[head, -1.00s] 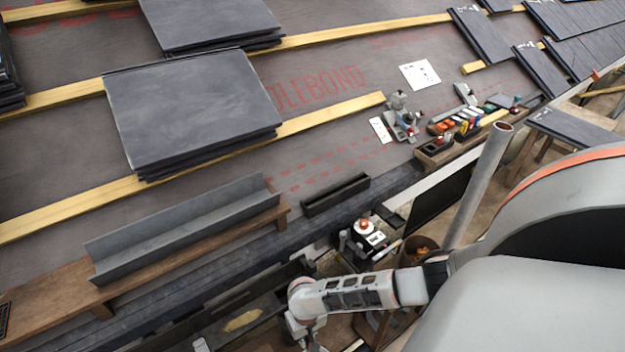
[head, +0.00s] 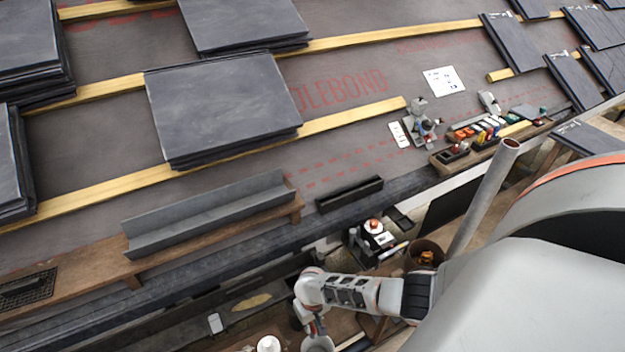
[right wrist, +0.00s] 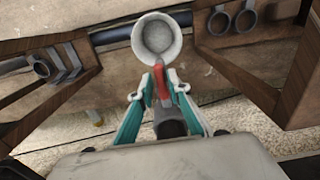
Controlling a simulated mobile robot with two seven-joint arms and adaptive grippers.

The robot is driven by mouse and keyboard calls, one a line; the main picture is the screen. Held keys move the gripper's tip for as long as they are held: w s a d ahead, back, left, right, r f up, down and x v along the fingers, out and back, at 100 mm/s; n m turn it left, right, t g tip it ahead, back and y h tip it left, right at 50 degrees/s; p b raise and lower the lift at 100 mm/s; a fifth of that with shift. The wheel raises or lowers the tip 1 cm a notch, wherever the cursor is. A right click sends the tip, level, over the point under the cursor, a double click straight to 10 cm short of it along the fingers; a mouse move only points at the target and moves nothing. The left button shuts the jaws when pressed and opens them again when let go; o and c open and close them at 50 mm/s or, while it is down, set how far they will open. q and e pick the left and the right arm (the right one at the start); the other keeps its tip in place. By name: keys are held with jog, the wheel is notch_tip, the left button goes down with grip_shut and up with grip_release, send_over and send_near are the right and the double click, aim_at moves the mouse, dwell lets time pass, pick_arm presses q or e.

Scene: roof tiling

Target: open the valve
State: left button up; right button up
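A red lever handle (right wrist: 161,84) shows in the middle of the right wrist view, with a dark grey cylindrical part (right wrist: 170,122) below it. A pale round cup-like opening (right wrist: 157,38) with a grey inside lies just beyond the handle. My right gripper (right wrist: 160,80) has its teal and white fingers drawn in on both sides of the red handle, seemingly touching it. In the head view my right gripper (head: 318,338) is at the bottom edge, mostly cut off, and the handle cannot be made out there. My left gripper is not in view.
Wooden frames with metal rings (right wrist: 232,18) flank the gripper on both sides. In the head view, a roof with stacked slates (head: 222,105) and yellow battens (head: 350,119) lies beyond. A wooden shelf (head: 218,232) bears a grey gutter. A slanted grey pipe (head: 484,198) stands right.

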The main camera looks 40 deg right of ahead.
aim_at(313, 327)
jog(key=shift+s, duration=0.1)
dwell(0.3)
jog(key=shift+r, duration=6)
